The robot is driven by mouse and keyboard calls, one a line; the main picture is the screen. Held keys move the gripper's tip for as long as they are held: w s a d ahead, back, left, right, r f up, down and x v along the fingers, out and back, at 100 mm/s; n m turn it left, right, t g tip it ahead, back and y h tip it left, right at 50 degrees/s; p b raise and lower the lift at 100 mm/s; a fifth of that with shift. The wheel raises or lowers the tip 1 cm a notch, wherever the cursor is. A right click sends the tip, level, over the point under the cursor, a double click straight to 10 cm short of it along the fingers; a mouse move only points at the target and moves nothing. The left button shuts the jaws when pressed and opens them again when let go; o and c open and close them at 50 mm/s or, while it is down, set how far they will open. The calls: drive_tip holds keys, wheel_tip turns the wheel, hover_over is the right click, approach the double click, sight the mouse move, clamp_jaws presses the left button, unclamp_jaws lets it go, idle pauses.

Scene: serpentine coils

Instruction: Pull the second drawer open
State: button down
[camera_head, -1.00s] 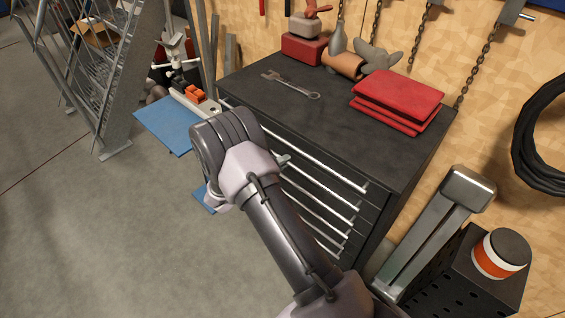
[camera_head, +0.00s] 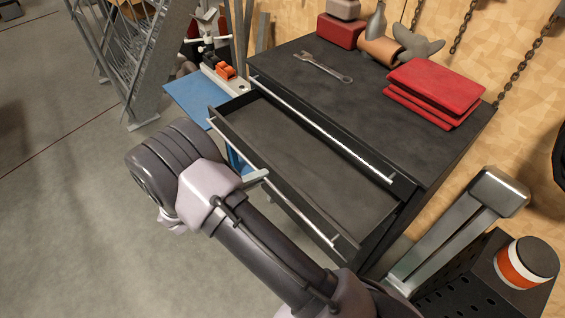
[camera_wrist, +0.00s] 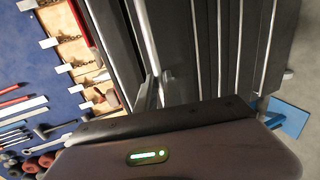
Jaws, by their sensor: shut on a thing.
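The black drawer cabinet (camera_head: 345,80) has a closed top drawer with a silver handle bar (camera_head: 325,132). The second drawer (camera_head: 300,155), just below it, is pulled far out and its visible inside is empty. Its long silver handle (camera_head: 285,205) runs along the front panel. My gripper (camera_head: 258,177) is at this handle, near the middle of its length, and is shut on it. My arm hides part of the drawer front and the drawers below. In the wrist view, my gripper (camera_wrist: 150,92) meets the drawer edge, and several closed drawer fronts (camera_wrist: 228,50) show to the right.
A wrench (camera_head: 322,67), red cloths (camera_head: 432,90) and a red box (camera_head: 340,30) lie on the cabinet top. A blue surface (camera_head: 195,97) stands left of the cabinet. A metal post (camera_head: 465,215) and a black perforated box (camera_head: 480,270) stand at the right.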

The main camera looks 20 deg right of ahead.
drive_tip(key=s+a, duration=0.3)
drive_tip(key=a, duration=0.6)
drive_tip(key=shift+s+a, duration=0.15)
drive_tip(key=shift+s, duration=0.05)
drive_tip(key=c, duration=1.5)
unclamp_jaws()
drive_tip(key=shift+c, duration=0.2)
drive_tip(key=p+v, duration=0.3)
drive_tip(key=v, duration=1.4)
drive_tip(key=shift+a+p, duration=0.2)
drive_tip(key=shift+p, duration=0.2)
